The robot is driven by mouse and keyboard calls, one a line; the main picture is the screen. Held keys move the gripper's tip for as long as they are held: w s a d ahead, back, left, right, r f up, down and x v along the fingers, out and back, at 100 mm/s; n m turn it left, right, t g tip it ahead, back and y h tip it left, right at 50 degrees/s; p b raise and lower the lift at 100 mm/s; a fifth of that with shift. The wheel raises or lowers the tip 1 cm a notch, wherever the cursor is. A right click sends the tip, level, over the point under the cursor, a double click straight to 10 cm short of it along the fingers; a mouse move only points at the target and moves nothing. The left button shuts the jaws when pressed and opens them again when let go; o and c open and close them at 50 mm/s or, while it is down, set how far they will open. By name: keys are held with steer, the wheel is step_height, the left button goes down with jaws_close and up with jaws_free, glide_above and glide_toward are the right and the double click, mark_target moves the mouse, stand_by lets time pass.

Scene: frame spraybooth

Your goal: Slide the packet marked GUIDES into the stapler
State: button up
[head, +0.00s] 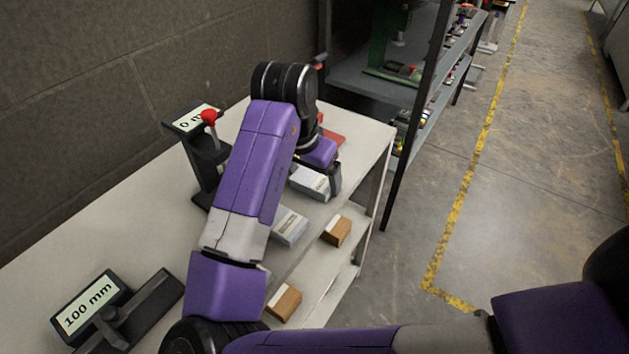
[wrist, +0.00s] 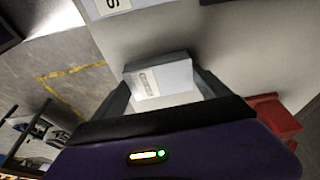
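A white-grey packet (head: 312,181) with a small printed label is at my gripper (head: 320,172) over the far part of the bench. In the wrist view the packet (wrist: 160,78) sits between both fingers, which appear to press its sides; the label is too small to read. A second white-grey packet (head: 290,225) lies nearer along the bench edge. A black upright device with a red knob (head: 209,116) and a "0 mm" sign stands left of my arm. A red object (head: 333,138) lies beyond my gripper, also in the wrist view (wrist: 273,117); I cannot tell whether it is the stapler.
Two brown blocks (head: 337,231) (head: 284,302) sit along the bench's right side. A black device with a "100 mm" sign (head: 90,307) is at the near left. A shelf rack (head: 375,85) stands beyond the bench. Floor is clear to the right.

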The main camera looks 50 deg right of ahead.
steer(key=c, duration=0.5)
steer(key=shift+r, duration=0.1)
